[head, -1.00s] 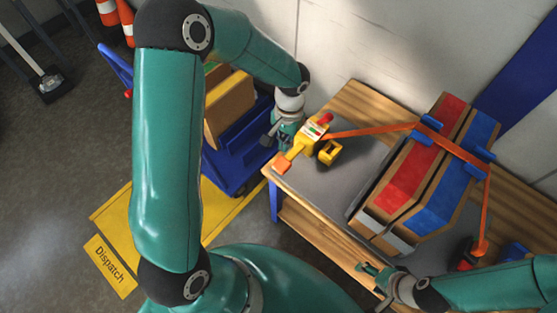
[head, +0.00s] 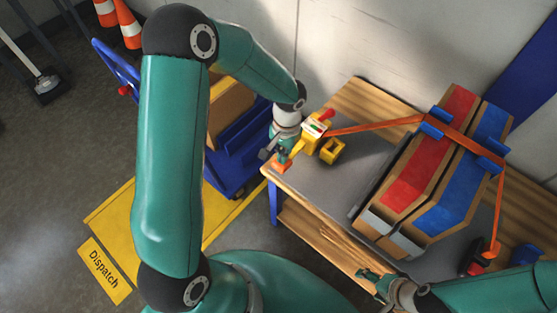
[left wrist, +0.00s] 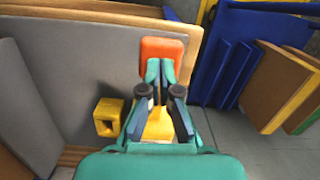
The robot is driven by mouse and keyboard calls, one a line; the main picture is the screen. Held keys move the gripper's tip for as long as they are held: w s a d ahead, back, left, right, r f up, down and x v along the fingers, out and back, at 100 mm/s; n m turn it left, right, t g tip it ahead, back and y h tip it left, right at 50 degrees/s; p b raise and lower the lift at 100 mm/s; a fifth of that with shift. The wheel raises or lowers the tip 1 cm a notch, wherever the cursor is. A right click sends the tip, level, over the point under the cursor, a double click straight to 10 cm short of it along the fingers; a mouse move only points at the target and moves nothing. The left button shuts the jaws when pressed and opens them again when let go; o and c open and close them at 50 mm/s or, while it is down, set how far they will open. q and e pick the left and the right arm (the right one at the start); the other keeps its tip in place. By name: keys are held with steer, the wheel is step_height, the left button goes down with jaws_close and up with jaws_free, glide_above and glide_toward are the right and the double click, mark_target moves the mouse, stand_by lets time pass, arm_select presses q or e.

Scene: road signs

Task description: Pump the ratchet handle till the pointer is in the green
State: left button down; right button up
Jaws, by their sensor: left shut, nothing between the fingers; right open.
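The ratchet (head: 315,128) is a yellow body with a small gauge and a red knob at the bench's left end. The gauge's pointer is too small to read. Its handle ends in an orange grip (head: 281,166), pointing to the front left; the grip also shows in the left wrist view (left wrist: 162,48). My left gripper (head: 283,156) is shut and empty, with its fingertips at the near edge of the orange grip (left wrist: 159,70); I cannot tell whether they touch. My right gripper (head: 368,278) is open and empty at the bench's front edge.
An orange strap (head: 370,128) runs from the ratchet over red and blue boxes (head: 432,165) with blue corner pieces. A yellow block (head: 332,151) with an opening sits beside the ratchet. A blue cart (head: 228,165) with boxes stands left of the bench.

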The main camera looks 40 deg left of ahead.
arm_select(q)
step_height(320, 180, down, 4)
steer(key=b, duration=0.3)
steer(key=shift+b, duration=0.4)
steer(key=shift+r, duration=0.3)
steer(key=shift+w+r+p, duration=0.2)
steer(key=shift+w+p, duration=0.15)
steer(key=shift+w, duration=0.2)
steer(key=shift+w+r+p, duration=0.2)
steer(key=shift+w+p, duration=0.1)
steer(key=shift+w, duration=0.7)
step_height(320, 180, up, 12)
steer(key=w, duration=0.1)
